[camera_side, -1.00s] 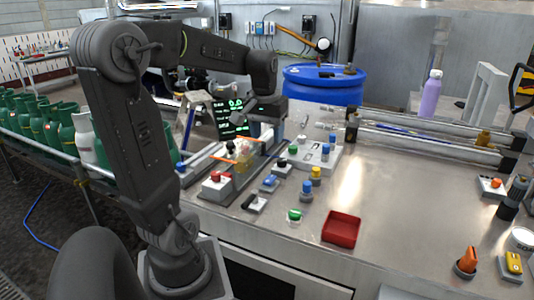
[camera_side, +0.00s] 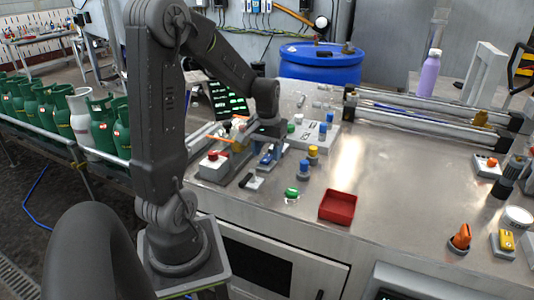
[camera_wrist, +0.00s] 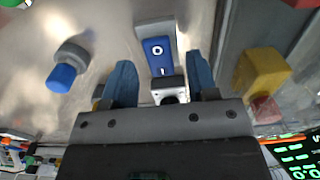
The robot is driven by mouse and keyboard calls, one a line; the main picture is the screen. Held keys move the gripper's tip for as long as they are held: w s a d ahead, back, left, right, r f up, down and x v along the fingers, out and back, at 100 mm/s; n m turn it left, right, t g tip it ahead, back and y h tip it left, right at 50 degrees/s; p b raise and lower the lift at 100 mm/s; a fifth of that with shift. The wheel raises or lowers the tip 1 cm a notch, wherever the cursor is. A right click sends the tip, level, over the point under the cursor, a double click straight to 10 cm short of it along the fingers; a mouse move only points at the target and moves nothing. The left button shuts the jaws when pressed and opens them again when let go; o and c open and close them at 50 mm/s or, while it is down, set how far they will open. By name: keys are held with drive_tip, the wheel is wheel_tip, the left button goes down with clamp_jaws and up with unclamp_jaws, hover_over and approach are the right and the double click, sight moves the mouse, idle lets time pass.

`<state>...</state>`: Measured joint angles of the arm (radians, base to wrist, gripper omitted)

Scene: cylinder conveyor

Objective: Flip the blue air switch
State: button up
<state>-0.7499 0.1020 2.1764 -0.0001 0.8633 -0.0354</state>
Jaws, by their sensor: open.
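The blue air switch (camera_wrist: 158,63) is a blue rocker with white circle and line marks on a grey base. In the wrist view it lies between and just beyond my two blue fingers. In the side view the blue switch (camera_side: 265,160) is partly hidden under my gripper (camera_side: 269,152). My gripper (camera_wrist: 161,78) is open, pointing down, with nothing held. I cannot tell whether a fingertip touches the switch.
A blue knob (camera_side: 304,166), a yellow knob (camera_side: 313,152), a green button (camera_side: 291,194), a black toggle (camera_side: 250,180) and a red button box (camera_side: 213,166) stand close around. A red tray (camera_side: 337,207) is in front.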

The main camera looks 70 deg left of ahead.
drive_tip(key=shift+f, duration=0.5)
